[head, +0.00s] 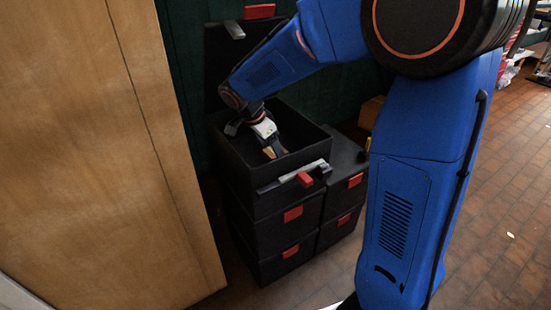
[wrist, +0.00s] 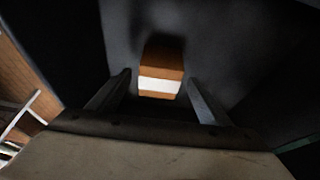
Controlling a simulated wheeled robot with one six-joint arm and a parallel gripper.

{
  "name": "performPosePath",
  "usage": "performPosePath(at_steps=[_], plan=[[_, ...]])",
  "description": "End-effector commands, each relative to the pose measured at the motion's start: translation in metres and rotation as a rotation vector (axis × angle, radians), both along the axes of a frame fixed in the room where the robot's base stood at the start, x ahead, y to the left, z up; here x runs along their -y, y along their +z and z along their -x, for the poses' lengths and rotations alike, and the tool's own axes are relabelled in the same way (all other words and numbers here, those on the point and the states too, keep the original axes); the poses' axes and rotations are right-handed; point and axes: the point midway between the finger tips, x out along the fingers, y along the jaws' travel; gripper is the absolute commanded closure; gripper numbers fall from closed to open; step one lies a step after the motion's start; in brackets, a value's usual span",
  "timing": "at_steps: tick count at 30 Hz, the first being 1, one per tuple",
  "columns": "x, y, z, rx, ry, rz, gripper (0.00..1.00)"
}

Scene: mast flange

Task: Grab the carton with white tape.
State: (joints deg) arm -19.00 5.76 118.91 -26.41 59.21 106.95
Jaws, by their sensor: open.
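The carton (wrist: 161,60) is a small brown box with a white tape band (wrist: 159,86) across it. In the wrist view it lies on the dark floor of an open black case, at the top middle. My gripper (wrist: 159,79) is open, with one finger on each side of the carton's near end and a gap showing on both sides. In the head view my gripper (head: 268,143) reaches down inside the open top case (head: 320,157). A small tan patch shows at its end there; I cannot tell whether it is the carton.
The case's walls surround my gripper, and its lid (head: 217,60) stands raised behind. It sits on other black cases with red latches (head: 293,214); a lower stack (head: 346,172) stands to the right. A wooden panel (head: 90,150) is close on the left. Brick floor (head: 500,210) is open at right.

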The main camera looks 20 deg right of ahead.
Motion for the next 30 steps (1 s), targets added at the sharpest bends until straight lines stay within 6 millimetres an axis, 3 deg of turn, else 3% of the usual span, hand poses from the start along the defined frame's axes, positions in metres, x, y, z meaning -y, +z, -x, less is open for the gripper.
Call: performPosePath(at_steps=[6,16,22,24,30], plan=[[0.011,-0.025,-0.002,-0.001,-0.001,0.001,0.28],[0.013,-0.03,-0.003,0.0,0.0,0.0,0.28],[0.013,-0.03,-0.003,0.0,0.0,0.0,0.76],[0.013,-0.029,-0.003,0.001,0.0,0.0,0.84],[0.013,-0.028,-0.003,0.001,0.0,0.0,0.84]])
